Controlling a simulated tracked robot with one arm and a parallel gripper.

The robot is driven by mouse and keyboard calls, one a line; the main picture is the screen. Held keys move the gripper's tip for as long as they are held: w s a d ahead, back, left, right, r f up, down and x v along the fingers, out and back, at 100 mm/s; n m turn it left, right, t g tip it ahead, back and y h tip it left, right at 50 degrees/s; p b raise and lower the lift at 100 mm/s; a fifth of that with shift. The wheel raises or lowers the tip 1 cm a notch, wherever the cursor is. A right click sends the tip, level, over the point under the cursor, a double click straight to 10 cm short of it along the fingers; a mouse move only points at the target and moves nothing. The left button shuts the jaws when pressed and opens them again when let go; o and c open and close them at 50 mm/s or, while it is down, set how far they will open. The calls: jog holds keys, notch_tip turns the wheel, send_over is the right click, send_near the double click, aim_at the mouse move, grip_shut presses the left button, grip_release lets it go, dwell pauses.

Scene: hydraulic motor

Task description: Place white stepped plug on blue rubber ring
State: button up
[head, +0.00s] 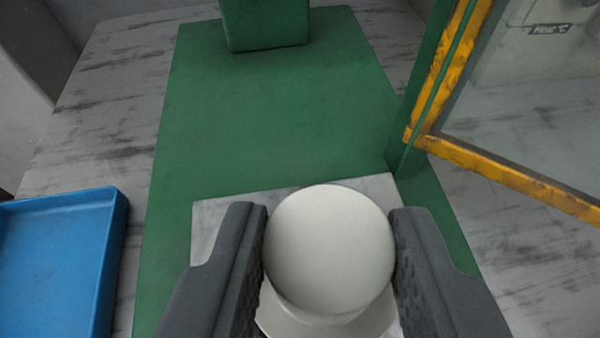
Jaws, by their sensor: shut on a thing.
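The white stepped plug (330,250) is at the bottom centre of the head view, with its round pale top facing me and a wider part showing below it. My gripper (329,245) has one dark grey finger on each side of the plug and is shut on it. A light grey plate (215,212) lies on the green surface under and behind the plug. I cannot tell whether the plug touches the plate. No blue rubber ring shows; anything directly beneath the plug is hidden.
A blue tray (62,260) lies at the lower left. A green block (265,25) stands at the back of the green base (270,120). A yellow-edged frame with a clear panel (480,172) rises close on the right. The green base between block and plate is clear.

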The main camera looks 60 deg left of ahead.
aim_at(320, 323)
jog(key=shift+w+a+f, duration=0.15)
jog(key=shift+w+a, duration=0.1)
jog(key=shift+a, duration=0.3)
notch_tip(320, 323, down, 4)
jog(key=shift+r+b, duration=0.2)
jog(key=shift+b, duration=0.55)
jog(key=o, duration=1)
jog(key=shift+r, duration=0.1)
jog(key=shift+d, duration=0.15)
jog(key=v, duration=1.2)
jog(key=shift+p, duration=0.4)
